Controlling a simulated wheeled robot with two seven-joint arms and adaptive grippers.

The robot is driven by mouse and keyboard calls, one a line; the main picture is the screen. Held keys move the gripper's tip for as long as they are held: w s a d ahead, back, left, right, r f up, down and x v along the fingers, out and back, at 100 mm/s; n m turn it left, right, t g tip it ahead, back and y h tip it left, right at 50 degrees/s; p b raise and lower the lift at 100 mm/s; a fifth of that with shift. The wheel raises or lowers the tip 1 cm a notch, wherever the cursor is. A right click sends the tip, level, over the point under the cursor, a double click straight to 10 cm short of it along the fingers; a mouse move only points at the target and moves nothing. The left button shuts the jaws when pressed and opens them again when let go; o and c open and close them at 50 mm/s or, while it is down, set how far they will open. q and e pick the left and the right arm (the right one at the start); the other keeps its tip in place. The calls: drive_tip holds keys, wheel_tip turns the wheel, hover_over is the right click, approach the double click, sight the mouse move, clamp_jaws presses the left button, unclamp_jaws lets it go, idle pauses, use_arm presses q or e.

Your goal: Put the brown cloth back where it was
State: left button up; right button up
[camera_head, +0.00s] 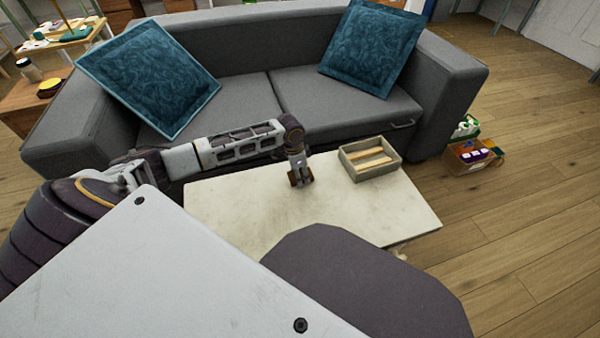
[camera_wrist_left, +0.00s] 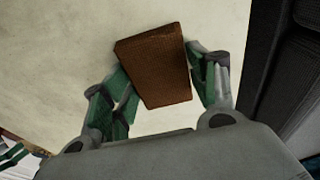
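The brown cloth (camera_wrist_left: 158,68) is a folded, block-like bundle in the left wrist view, between the two green-padded fingers of my left gripper (camera_wrist_left: 163,80). Both fingers meet its sides, so the gripper looks shut on it. In the head view my left gripper (camera_head: 300,178) points down over the middle of the pale table (camera_head: 235,215), with only a little brown showing at its fingertips. I cannot tell whether the cloth touches the tabletop. My right gripper is not in view.
A grey open tray (camera_head: 384,172) with light wooden strips inside stands on the table, right of my left gripper. A grey sofa (camera_head: 250,95) with two blue cushions stands behind the table. Boxes (camera_head: 470,155) sit on the floor at right. The table left of my gripper is bare.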

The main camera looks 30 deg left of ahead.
use_arm(q)
drive_tip(key=o, duration=0.3)
drive_tip(key=shift+r, duration=0.15)
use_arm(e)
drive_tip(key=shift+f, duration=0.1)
use_arm(q)
drive_tip(key=shift+s+a+r+p, duration=0.1)
drive_tip(key=shift+r+p, duration=0.2)
drive_tip(key=shift+r, duration=0.4)
drive_tip(key=shift+s+a+r+p, duration=0.2)
drive_tip(key=shift+r+p, duration=0.5)
drive_tip(key=shift+r, duration=1.05)
drive_tip(key=shift+s+a+r+p, duration=0.2)
drive_tip(key=shift+r+p, duration=0.5)
drive_tip(key=shift+r, duration=1.05)
drive_tip(key=shift+s+a+r+p, duration=0.15)
drive_tip(key=shift+r+p, duration=0.55)
drive_tip(key=shift+r, duration=1.05)
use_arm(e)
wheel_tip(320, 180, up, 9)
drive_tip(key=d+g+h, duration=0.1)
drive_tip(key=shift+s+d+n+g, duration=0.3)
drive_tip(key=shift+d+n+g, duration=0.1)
use_arm(q)
drive_tip(key=shift+s+d+f, duration=0.1)
drive_tip(key=shift+d, duration=0.05)
